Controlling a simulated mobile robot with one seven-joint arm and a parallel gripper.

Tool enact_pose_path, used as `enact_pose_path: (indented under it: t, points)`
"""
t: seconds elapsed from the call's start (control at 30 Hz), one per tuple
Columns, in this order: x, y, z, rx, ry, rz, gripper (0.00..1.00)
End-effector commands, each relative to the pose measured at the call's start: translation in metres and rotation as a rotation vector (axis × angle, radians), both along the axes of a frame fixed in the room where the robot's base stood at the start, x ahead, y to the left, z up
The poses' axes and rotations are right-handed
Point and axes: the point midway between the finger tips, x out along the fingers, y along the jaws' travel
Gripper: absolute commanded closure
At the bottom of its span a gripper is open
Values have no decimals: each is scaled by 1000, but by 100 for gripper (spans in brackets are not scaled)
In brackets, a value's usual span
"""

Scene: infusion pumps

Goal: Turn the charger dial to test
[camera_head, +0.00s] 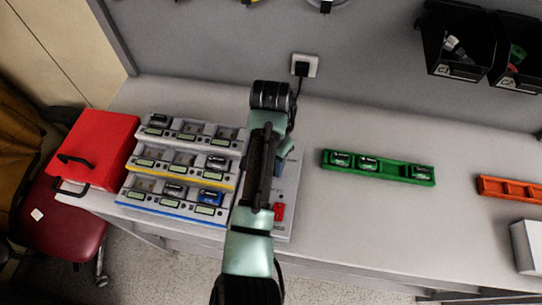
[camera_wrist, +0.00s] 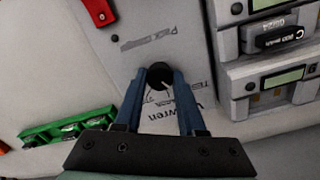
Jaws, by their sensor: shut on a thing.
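The charger's light grey panel (camera_head: 291,185) shows at the right end of the rack in the head view, partly hidden by my arm. It fills the middle of the wrist view (camera_wrist: 165,22), with printed lettering upside down. The black round dial (camera_wrist: 160,72) sits on this panel, with a pale line on it. My gripper (camera_wrist: 159,80) has its blue fingers closed on either side of the dial, one left and one right. Part of the lettering near the dial is covered by the fingers, so the dial's setting is not readable. The head view hides the dial behind my arm.
Grey pump racks (camera_head: 180,160) with several modules stand directly left of my arm. A red switch (camera_head: 279,212) is on the charger. A green tray (camera_head: 378,167) holding modules lies to the right, with an orange tray (camera_head: 510,188) farther right. A red case (camera_head: 97,150) stands left.

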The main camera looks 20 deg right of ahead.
Motion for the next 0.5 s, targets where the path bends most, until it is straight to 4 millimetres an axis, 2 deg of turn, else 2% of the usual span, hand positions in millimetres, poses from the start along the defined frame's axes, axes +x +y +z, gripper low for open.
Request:
enact_pose_path:
  t: [0.23, 0.5]
  points:
    - [0, -1, 3, 0, 0, 151, 100]
    - [0, -1, 2, -1, -2, 235, 100]
